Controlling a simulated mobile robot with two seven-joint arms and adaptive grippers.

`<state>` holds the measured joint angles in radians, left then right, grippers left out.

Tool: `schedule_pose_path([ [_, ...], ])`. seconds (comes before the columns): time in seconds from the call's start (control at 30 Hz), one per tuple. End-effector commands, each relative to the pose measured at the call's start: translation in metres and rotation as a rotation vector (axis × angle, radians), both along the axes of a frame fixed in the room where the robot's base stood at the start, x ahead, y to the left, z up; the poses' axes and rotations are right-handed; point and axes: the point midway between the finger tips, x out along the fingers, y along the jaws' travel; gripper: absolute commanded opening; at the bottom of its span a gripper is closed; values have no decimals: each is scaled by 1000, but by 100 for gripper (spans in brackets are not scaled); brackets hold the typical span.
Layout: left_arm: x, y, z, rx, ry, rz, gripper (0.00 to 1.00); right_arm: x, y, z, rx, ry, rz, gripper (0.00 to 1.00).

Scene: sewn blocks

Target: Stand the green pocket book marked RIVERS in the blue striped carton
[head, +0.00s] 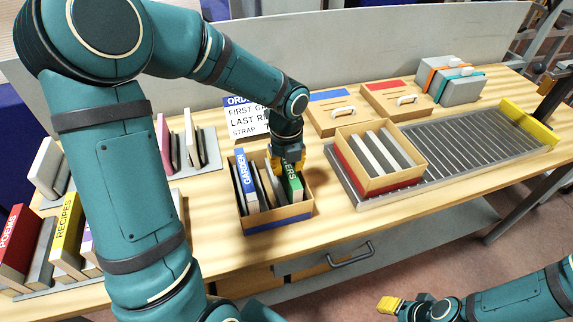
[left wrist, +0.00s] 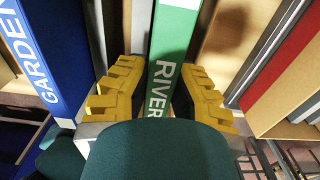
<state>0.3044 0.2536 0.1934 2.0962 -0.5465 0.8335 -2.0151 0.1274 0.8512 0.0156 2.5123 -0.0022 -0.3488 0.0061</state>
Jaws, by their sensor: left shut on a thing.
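The green book marked RIVERS (head: 292,184) stands upright inside the blue striped carton (head: 279,222), on its right side. My left gripper (head: 287,160) reaches down from above and is shut on the book's upper part. In the left wrist view the yellow fingers of my left gripper (left wrist: 158,95) sit on both sides of the green spine (left wrist: 172,45). Whether the book touches the carton floor is hidden. My right gripper (head: 389,305) is low at the lower right, away from the table; its fingers are too small to judge.
A blue GARDEN book (head: 245,180) and grey dividers share the carton. A red striped carton (head: 377,183) with dividers stands on the roller track (head: 480,150). Racks with a RECIPES book (head: 66,228) and a POEMS book (head: 17,240) are at left. An order sign (head: 245,118) stands behind.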

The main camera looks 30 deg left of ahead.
Motion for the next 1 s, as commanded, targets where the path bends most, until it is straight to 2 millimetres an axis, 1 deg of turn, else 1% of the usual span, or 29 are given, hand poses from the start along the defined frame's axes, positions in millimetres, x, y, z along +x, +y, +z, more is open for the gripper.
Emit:
schedule_pose_path([
  [0.07,0,0,-3,0,0,0,0,0,0,-1,0,0,0,47],
  [0.1,0,0,-2,0,1,0,37,0,0,-1,0,0,0,47],
  [0.13,0,0,-2,1,1,0,42,0,0,-1,0,0,0,47],
  [0.43,0,0,-1,0,0,0,42,0,0,0,0,0,0,47],
  [0.57,1,0,8,1,-2,1,42,0,0,3,0,-1,0,47],
  [0.67,1,1,24,2,-4,2,42,2,0,8,-1,-4,-3,47],
  [0.9,1,0,75,1,-5,1,42,6,-1,20,-3,-13,-10,47],
  [1.0,1,0,93,0,-4,0,42,7,-1,24,-4,-16,-13,47],
])
